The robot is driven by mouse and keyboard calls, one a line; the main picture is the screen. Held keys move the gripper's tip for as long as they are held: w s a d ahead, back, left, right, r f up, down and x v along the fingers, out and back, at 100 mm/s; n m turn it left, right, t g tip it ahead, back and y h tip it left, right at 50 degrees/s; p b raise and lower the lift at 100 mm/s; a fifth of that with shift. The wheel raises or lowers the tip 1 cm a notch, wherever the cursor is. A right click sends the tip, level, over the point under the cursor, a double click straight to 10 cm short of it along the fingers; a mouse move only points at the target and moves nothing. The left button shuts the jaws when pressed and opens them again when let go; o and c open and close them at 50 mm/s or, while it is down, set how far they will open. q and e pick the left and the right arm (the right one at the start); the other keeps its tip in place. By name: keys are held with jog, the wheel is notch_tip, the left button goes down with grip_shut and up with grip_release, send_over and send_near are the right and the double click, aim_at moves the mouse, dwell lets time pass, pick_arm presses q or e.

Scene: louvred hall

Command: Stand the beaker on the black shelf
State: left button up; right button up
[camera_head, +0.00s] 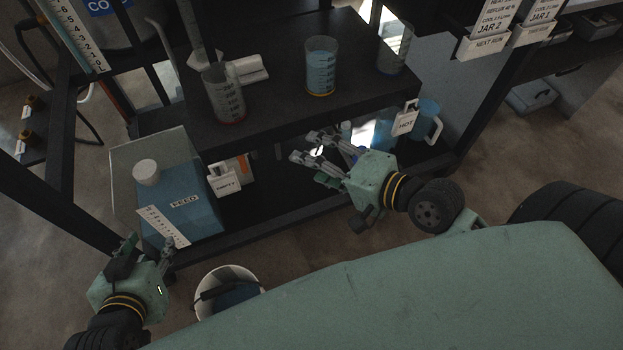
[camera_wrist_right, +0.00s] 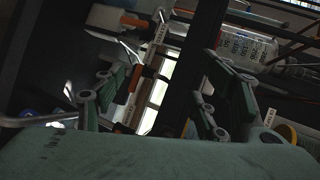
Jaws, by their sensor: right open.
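The black shelf unit has an upper board (camera_head: 275,110) and a lower board (camera_head: 270,195). Three clear graduated beakers stand on the upper board: a red-based one (camera_head: 223,95) at left, a yellow-based one with bluish contents (camera_head: 321,65) in the middle, and another (camera_head: 395,50) at the right end. A clear vessel with printed marks (camera_wrist_right: 245,45) shows in the right wrist view; I cannot tell which it is. My right gripper (camera_head: 312,147) is open and empty, in front of the shelf between the boards. My left gripper (camera_head: 128,245) is low at left beside the FEED tank; its fingers are unclear.
The blue FEED tank (camera_head: 180,210) stands at the lower left. A HOT tag (camera_head: 405,122) hangs near a blue jug (camera_head: 430,118) on the right. A white bucket (camera_head: 215,275) is on the floor. The upper board's front middle is clear.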

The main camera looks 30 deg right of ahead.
jog(key=shift+s+a+f+n+g+h, duration=0.2)
jog(key=shift+a+f+n+g+h, duration=0.4)
jog(key=shift+n, duration=1.75)
jog(key=shift+s+a+f+n+g+h, duration=0.1)
jog(key=shift+s+a+f+n+h, duration=0.15)
jog(key=shift+f+n+h, duration=1.4)
jog(key=shift+s+a+n+g+h, duration=0.15)
jog(key=shift+a+n+g, duration=0.2)
jog(key=shift+n, duration=2.65)
